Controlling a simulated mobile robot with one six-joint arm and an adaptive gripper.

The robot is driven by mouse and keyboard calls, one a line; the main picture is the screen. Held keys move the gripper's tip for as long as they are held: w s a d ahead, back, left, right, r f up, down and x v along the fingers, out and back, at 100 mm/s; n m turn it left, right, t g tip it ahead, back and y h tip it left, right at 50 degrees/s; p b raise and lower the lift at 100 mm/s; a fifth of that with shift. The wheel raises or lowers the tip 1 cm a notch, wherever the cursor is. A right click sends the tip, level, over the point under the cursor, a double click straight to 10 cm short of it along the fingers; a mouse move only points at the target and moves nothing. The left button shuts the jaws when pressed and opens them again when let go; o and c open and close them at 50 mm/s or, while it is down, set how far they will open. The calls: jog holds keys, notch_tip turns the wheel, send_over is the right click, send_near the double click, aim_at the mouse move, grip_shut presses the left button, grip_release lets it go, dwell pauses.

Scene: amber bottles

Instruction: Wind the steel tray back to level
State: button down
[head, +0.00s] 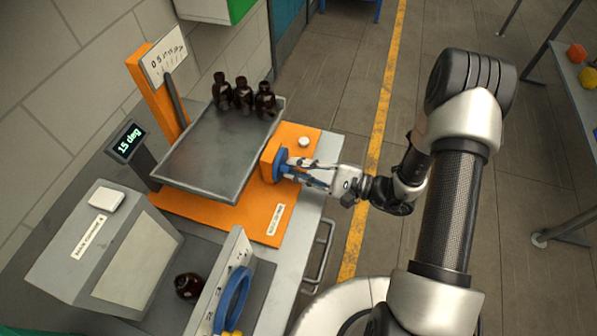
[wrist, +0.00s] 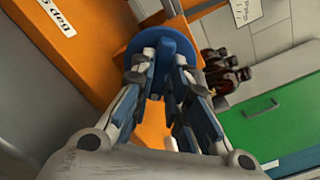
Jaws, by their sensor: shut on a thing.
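The steel tray (head: 215,150) sits tilted on an orange stand (head: 225,212). Three amber bottles (head: 243,96) stand close together at its far end; they also show in the wrist view (wrist: 226,72). A small display (head: 129,142) left of the tray reads 15 deg. A white scale plate with a dark pointer (head: 176,99) stands on the orange post behind the tray. A blue knob (head: 280,166) is on the stand's right side. My gripper (head: 290,168) is shut on the blue knob, which fills the space between its fingers in the wrist view (wrist: 160,48).
A grey machine (head: 105,250) stands left of the stand. In front, another amber bottle (head: 188,286) lies near a panel with a blue ring handle (head: 232,300). A white button (head: 303,142) is on the stand near the knob.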

jog(key=n+b, duration=0.3)
jog(key=n, duration=0.1)
jog(key=shift+f+n+b, duration=0.15)
jog(key=shift+n+b, duration=1.35)
jog(key=shift+n, duration=0.7)
jog(key=c, duration=1.6)
grip_release()
jog(key=shift+r, duration=0.2)
jog(key=shift+o, duration=0.2)
jog(key=v, duration=1.2)
jog(key=shift+r, duration=0.1)
